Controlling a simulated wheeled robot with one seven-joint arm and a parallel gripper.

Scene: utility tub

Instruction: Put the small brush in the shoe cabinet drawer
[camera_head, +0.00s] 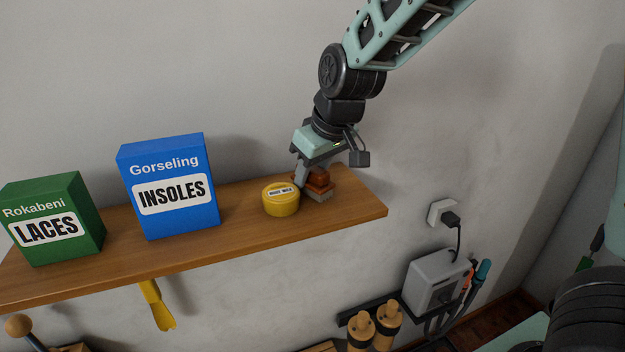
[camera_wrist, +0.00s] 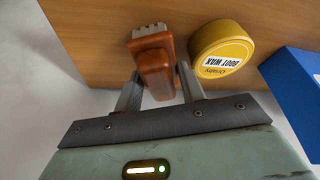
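The small brush (camera_head: 320,183) has a red-brown wooden body and short grey bristles. It is at the right end of the wall shelf (camera_head: 240,222), just right of a yellow round tin. My gripper (camera_head: 312,178) points down over the brush from above. In the wrist view the brush (camera_wrist: 155,68) lies between the two fingers of my gripper (camera_wrist: 158,82), close to both. I cannot tell whether the fingers press on it or whether the brush still rests on the shelf. The shoe cabinet drawer cannot be made out in these views.
A blue insoles box (camera_head: 167,187) and a green laces box (camera_head: 53,219) stand further left. Below the shelf are a yellow shoehorn (camera_head: 157,305), a grey wall device (camera_head: 436,281) and a plug socket (camera_head: 437,211).

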